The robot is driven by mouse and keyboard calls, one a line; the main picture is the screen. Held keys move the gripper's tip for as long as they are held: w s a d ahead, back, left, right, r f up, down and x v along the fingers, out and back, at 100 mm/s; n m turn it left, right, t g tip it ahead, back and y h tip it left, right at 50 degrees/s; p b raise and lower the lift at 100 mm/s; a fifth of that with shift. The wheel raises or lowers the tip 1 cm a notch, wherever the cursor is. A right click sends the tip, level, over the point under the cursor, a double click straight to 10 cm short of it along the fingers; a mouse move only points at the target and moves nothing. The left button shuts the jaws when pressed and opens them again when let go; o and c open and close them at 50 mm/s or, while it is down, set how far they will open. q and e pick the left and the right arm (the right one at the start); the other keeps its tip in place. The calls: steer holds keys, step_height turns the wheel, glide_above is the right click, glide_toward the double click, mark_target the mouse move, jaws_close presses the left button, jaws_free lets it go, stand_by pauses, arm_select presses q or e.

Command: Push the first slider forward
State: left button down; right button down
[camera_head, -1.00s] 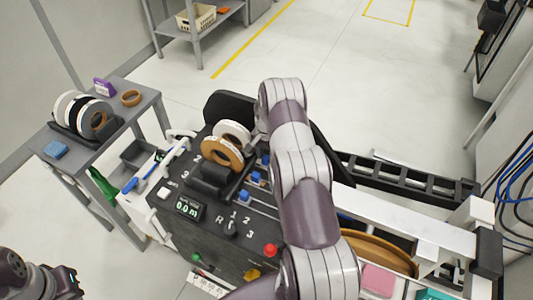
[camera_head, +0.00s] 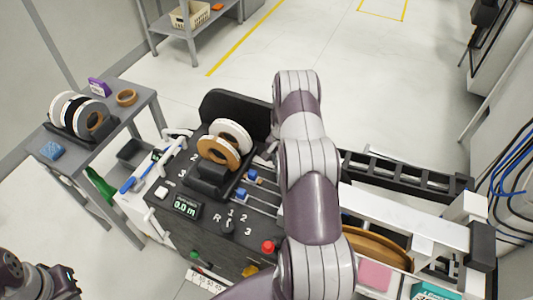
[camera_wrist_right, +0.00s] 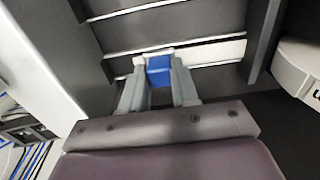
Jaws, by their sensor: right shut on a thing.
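In the right wrist view my right gripper (camera_wrist_right: 158,90) has its two grey fingers on either side of a blue slider block (camera_wrist_right: 159,68) and is shut on it. The block sits on a pale rail. In the head view my right arm covers this slider and most of the gripper. Two other blue sliders (camera_head: 253,175) (camera_head: 241,193) show on their rails on the dark machine panel (camera_head: 210,240), left of my arm. My left gripper (camera_head: 68,276) is at the bottom left, away from the machine; its jaws are too unclear to read.
White and brown tape rolls (camera_head: 218,152) stand on the machine beside the sliders. A grey side table (camera_head: 140,105) with more rolls is at the left. A red button (camera_head: 268,246) is on the panel near my right arm. Open floor lies behind the machine.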

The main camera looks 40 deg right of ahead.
steer(key=shift+s+d, duration=0.3)
steer(key=shift+s, duration=0.2)
steer(key=shift+s+d, duration=0.3)
steer(key=shift+s, duration=0.2)
steer(key=c, duration=1.3)
jaws_free()
steer(key=shift+o, duration=0.9)
steer(key=shift+s, duration=0.2)
steer(key=shift+w, duration=0.1)
step_height(320, 180, up, 13)
steer(key=b, duration=0.3)
steer(key=shift+f, duration=0.15)
